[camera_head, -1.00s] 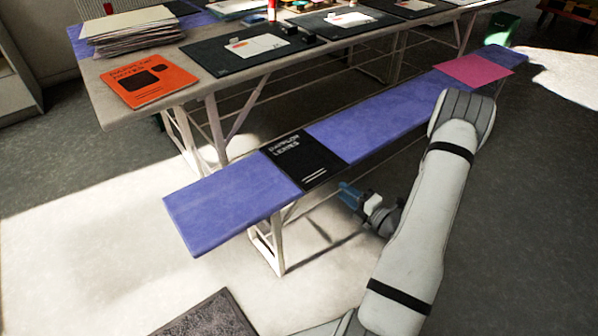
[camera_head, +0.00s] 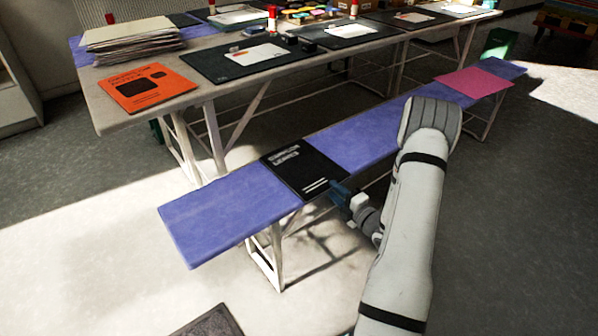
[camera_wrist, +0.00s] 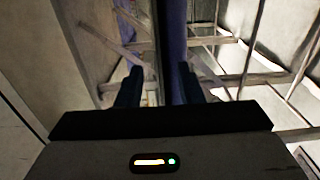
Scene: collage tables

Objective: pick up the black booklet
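The black booklet (camera_head: 305,173), with white lettering on its cover, lies flat across the blue-topped bench (camera_head: 222,208). Its near edge is at the bench's front edge. My gripper (camera_head: 340,192) is just in front of that edge, close to the booklet's near right corner; whether it touches cannot be told. In the wrist view my gripper (camera_wrist: 158,85) has its two dark fingers apart. A narrow dark strip and the blue bench surface (camera_wrist: 176,45), seen nearly edge-on, run between the fingers. Whether the strip is the booklet is unclear.
A pink sheet (camera_head: 473,82) lies farther along the bench. Behind it a long table (camera_head: 215,115) bears an orange booklet (camera_head: 147,86), a stack of paper (camera_head: 130,38) and dark mats (camera_head: 225,68). Bench legs and braces stand below my gripper.

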